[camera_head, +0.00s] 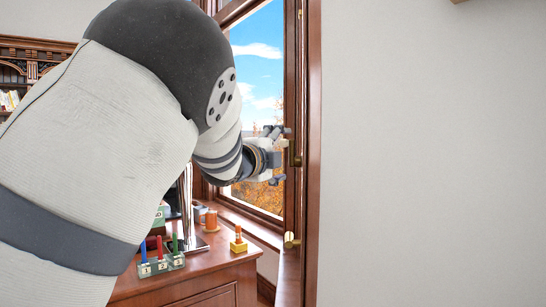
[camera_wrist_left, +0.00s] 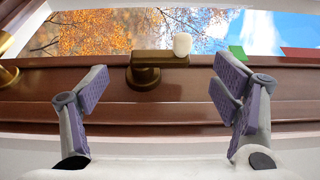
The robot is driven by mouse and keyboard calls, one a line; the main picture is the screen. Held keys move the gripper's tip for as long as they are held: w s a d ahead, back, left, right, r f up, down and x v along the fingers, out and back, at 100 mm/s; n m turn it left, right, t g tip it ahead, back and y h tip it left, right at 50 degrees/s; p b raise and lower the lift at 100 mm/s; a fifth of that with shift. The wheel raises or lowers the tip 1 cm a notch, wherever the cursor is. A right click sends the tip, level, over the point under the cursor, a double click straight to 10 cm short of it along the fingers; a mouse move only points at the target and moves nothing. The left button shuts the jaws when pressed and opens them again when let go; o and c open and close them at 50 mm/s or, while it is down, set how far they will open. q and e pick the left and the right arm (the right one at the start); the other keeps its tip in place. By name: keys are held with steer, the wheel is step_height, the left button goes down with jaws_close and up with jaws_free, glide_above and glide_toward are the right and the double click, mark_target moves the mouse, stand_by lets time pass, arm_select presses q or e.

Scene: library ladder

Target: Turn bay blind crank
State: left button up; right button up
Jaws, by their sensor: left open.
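The blind crank (camera_wrist_left: 146,75) is a brass fitting on the brown window frame. Its short arm ends in a white knob (camera_wrist_left: 182,44), in the left wrist view. My left gripper (camera_wrist_left: 160,92) is open, with its purple-padded fingers on either side of the crank in that view, apart from it and empty between them. In the head view my left gripper (camera_head: 278,154) is at the window's right post, beside a small brass fitting (camera_head: 295,154). My right gripper is not in view.
Another brass knob (camera_head: 290,240) is lower on the window post. Green (camera_wrist_left: 238,52) and red (camera_wrist_left: 299,53) patches show near the crank. The right wall is bare.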

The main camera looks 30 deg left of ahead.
arm_select(q)
steer(key=s, duration=0.6)
steer(key=shift+d, duration=0.4)
step_height(320, 180, down, 29)
steer(key=s+d+n+g, duration=0.3)
steer(key=n+g, duration=0.3)
steer(key=s+d+f+n+g+h, duration=0.1)
steer(key=s+d+f+n+g, duration=0.15)
steer(key=s+f, duration=0.5)
steer(key=s+d+f+n+g, duration=0.25)
steer(key=s+f, duration=0.25)
steer(key=f, duration=0.6)
steer(key=s+d+f+n+g, duration=0.2)
steer(key=s+f, duration=0.1)
steer(key=s, duration=0.6)
steer(key=s+d+f+n+g, duration=0.2)
steer(key=s+f+g, duration=0.1)
steer(key=s, duration=0.7)
steer(key=s+d+f+n+g+h, duration=0.1)
steer(key=s+d+f+n+g, duration=0.1)
steer(key=s, duration=0.8)
step_height(320, 180, down, 3)
steer(key=shift+d+r+g, duration=0.15)
steer(key=shift+d+g, duration=0.3)
steer(key=shift+g, duration=0.15)
